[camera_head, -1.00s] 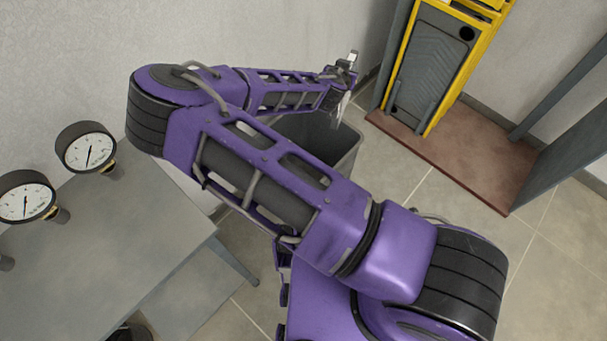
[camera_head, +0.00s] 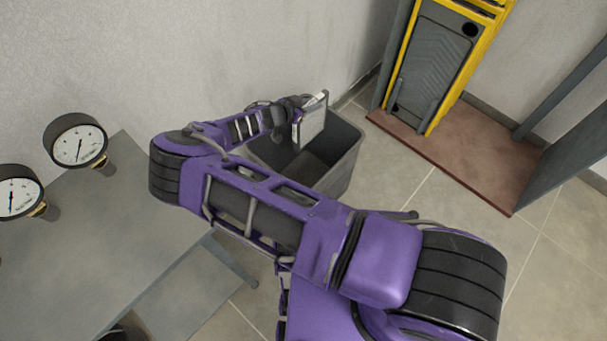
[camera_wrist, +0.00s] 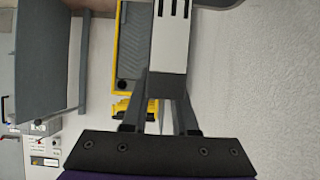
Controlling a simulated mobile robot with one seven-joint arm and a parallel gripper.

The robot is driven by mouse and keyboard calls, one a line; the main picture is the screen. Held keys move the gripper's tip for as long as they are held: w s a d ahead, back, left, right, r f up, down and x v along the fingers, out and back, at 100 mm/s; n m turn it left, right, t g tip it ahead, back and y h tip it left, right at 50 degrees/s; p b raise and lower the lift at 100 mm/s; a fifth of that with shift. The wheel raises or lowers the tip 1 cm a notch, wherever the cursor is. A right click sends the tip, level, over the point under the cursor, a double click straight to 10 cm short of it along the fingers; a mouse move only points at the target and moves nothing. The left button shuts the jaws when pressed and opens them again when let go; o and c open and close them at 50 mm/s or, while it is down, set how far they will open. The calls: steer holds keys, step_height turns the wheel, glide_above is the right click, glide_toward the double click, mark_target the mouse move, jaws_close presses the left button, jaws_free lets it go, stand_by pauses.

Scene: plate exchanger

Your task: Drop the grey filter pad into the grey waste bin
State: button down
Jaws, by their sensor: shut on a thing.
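The grey filter pad (camera_head: 312,122) is a flat light-grey slab, seen tilted in the head view. My gripper (camera_head: 297,115) is shut on it and holds it up, overlapping the back part of the bin's opening in the picture. Its exact height over the bin is hard to tell. The grey waste bin (camera_head: 340,175) stands on the floor by the wall; my arm hides its front left part. In the wrist view, my gripper's fingers (camera_wrist: 164,95) reach up to a pale piece with dark slots, seemingly the pad (camera_wrist: 171,50) edge-on. The bin is not visible there.
A grey table (camera_head: 110,220) with dial gauges (camera_head: 78,147) stands at the left. A yellow-framed plate stack (camera_head: 435,65) stands on a reddish base (camera_head: 465,155) right of the bin. The tiled floor (camera_head: 400,190) between them is clear.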

steer(key=shift+f+b, duration=0.85)
steer(key=shift+f, duration=1.3)
steer(key=c, duration=0.6)
jaws_free()
steer(key=p+v, duration=0.1)
steer(key=v, duration=1.6)
steer(key=shift+s+p, duration=0.2)
steer(key=shift+p, duration=0.15)
steer(key=shift+a+r, duration=0.1)
